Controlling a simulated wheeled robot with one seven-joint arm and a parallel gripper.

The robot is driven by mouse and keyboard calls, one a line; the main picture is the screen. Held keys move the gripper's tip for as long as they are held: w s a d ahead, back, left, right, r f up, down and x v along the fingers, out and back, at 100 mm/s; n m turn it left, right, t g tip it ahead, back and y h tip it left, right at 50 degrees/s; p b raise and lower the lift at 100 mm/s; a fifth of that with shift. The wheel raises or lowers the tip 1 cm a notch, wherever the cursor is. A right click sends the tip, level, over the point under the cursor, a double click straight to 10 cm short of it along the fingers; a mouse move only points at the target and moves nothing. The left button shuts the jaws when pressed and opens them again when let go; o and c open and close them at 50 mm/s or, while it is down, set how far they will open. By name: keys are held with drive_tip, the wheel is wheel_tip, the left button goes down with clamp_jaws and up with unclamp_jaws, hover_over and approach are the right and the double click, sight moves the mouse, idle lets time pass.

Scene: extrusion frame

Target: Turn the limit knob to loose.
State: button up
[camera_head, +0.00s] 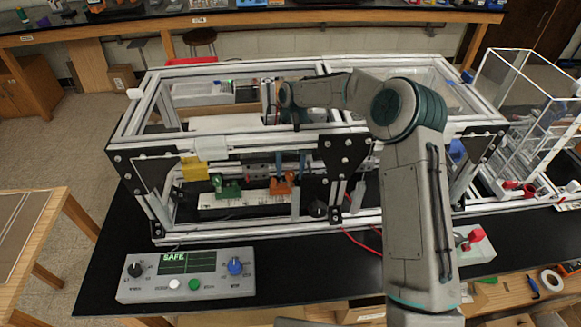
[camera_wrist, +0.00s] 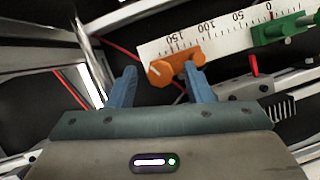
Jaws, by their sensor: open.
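An orange clamp (camera_head: 282,187) and a green clamp (camera_head: 228,188) sit on a white ruler strip (camera_head: 250,197) inside the frame. In the wrist view, the orange clamp (camera_wrist: 183,66) has a round knob (camera_wrist: 160,73) with a pale diagonal mark; no label for loose is readable. The green clamp (camera_wrist: 284,30) is at the upper right. My gripper (camera_wrist: 160,69) is open, its blue fingers on either side of the orange knob in the picture; the right finger overlaps the clamp. My gripper (camera_head: 291,168) shows just above the orange clamp in the head view. Contact cannot be told.
Aluminium frame bars (camera_head: 250,142) with black corner plates surround my gripper. A control box (camera_head: 187,274) with a black knob, a blue knob and a screen reading SAFE stands at the front left. Red wires (camera_head: 357,240) run near the frame. A clear box stands at right.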

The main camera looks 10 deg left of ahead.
drive_tip(key=c, duration=1)
drive_tip(key=shift+a+f+n+h+b, duration=0.15)
drive_tip(key=shift+n+h+b, duration=0.2)
drive_tip(key=shift+n, duration=0.55)
drive_tip(key=n+h, duration=0.1)
drive_tip(key=n, duration=0.2)
drive_tip(key=shift+b, duration=0.35)
drive_tip(key=shift+r, duration=0.2)
drive_tip(key=o, duration=1)
drive_tip(key=b+v, duration=0.1)
drive_tip(key=v, duration=1.2)
drive_tip(key=shift+a+r, duration=0.15)
drive_tip(key=shift+r, duration=0.25)
